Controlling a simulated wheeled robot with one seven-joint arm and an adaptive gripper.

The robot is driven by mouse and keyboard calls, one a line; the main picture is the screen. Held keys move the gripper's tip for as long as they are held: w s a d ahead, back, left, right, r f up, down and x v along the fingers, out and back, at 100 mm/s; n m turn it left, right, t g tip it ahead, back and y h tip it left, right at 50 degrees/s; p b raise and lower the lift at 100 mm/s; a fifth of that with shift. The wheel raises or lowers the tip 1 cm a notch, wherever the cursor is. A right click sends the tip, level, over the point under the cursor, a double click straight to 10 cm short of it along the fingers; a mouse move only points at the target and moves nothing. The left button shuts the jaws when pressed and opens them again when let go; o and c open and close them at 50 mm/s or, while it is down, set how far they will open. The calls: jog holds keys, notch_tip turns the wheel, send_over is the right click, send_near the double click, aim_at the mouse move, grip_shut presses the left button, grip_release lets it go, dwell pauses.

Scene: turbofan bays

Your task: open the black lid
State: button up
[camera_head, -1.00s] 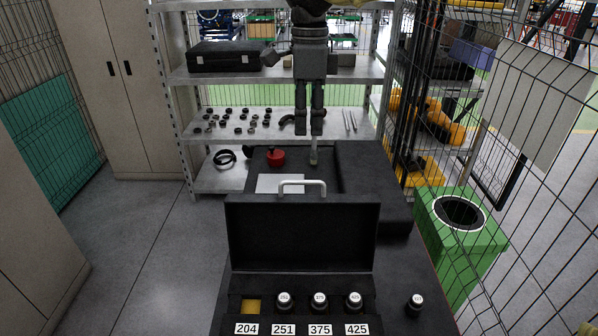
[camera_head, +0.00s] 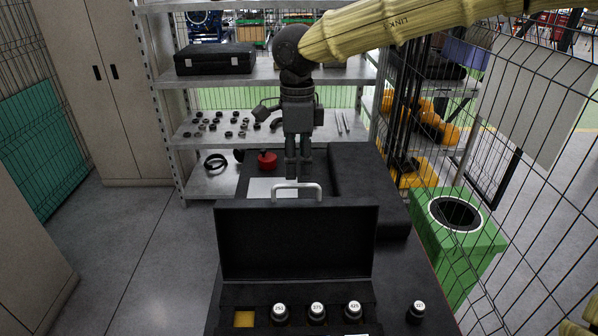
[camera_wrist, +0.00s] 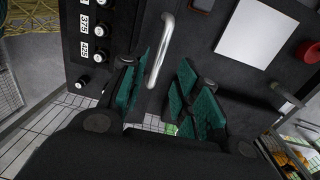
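The black lid (camera_head: 295,240) stands upright at the back of the black case in the head view, its inner face showing. A silver handle (camera_head: 297,188) is at its top edge. My gripper (camera_head: 298,172) points down, just behind the handle in the head view. In the wrist view, the handle (camera_wrist: 162,50) runs beside the left green finger pad, between the two sides of my gripper (camera_wrist: 158,92). The fingers are apart and I see no grip on the handle. Whether a finger touches it is unclear.
Behind are a red object (camera_head: 267,160) and white plate (camera_head: 262,187). A green bin (camera_head: 470,250) stands right, near wire fencing.

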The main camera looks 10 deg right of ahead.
jog(key=shift+s+f+p, duration=0.15)
jog(key=shift+f+p, duration=0.15)
jog(key=shift+f, duration=1.45)
grip_shut()
